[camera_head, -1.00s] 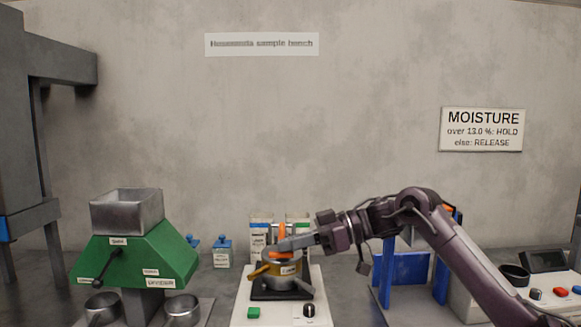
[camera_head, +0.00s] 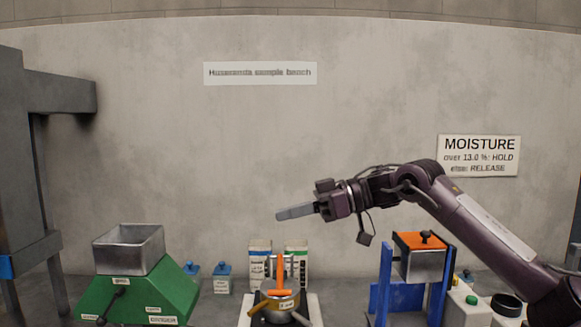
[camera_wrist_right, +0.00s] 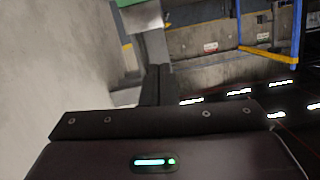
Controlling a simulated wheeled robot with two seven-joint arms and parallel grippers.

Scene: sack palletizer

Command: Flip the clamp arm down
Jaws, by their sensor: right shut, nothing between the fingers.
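The orange clamp arm (camera_head: 281,268) stands upright over a round metal pot (camera_head: 279,305) with a yellowish handle, low in the middle of the head view. An orange crosspiece shows at its foot. My right gripper (camera_head: 295,212) is above the clamp arm, pointing left, with clear space between them. It is shut and empty. Its dark fingers (camera_wrist_right: 156,86) lie together in the right wrist view, with nothing between them. The clamp does not show clearly in the wrist view. My left gripper is not in view.
A green divider (camera_head: 140,298) with a metal hopper stands at left. Two labelled containers (camera_head: 260,259) stand behind the pot. A blue frame (camera_head: 383,285) with an orange-topped metal box (camera_head: 420,262) stands at right, beneath my right arm. The air above the pot is free.

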